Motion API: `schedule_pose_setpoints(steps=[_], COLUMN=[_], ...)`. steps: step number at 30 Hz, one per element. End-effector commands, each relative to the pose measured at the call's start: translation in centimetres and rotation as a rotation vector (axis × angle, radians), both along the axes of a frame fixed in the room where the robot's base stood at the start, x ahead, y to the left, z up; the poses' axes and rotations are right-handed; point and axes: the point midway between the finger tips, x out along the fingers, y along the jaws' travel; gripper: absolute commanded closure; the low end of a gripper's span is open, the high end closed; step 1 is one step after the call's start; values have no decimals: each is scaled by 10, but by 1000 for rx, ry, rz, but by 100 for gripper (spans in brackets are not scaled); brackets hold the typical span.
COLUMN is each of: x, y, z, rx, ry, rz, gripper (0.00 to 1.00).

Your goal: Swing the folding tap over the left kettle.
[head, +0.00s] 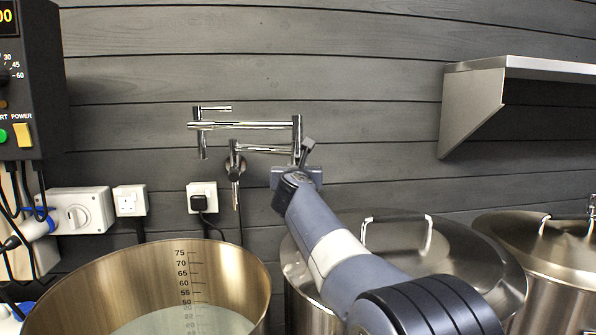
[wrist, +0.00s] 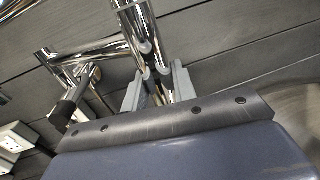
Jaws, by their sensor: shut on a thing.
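The chrome folding tap (head: 245,125) is fixed to the plank wall. Its lower arm runs right to an upright elbow tube, and its upper arm folds back left to a short down-turned spout (head: 203,146). The tap also shows in the wrist view (wrist: 100,50). My gripper (head: 297,168) is at the elbow end; in the wrist view its grey fingers (wrist: 157,92) stand either side of a chrome tube, shut on it. The left kettle (head: 70,283) is open, with pale liquid inside and a volume scale. The spout appears above its back rim; its depth over the kettle is unclear.
A lidded kettle (head: 470,262) stands under my arm, with another lidded kettle (head: 560,265) at right. A steel shelf (head: 530,67) juts from the wall at upper right. A control box (head: 30,80) and sockets (head: 130,200) are at left. The wall above the tap is clear.

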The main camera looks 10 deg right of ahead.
Motion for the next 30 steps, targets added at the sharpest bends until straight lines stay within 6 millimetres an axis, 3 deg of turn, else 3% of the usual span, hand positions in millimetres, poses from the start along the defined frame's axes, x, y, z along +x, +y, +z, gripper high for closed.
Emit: schedule_pose_setpoints(steps=[8, 17, 23, 30], x=[0, -2, -22, -65], y=[1, 1, 5, 13], z=[-1, 0, -1, -1], rx=[0, 0, 1, 1], ry=[1, 0, -1, -1], rz=[3, 2, 3, 4], gripper=[54, 53, 53, 53])
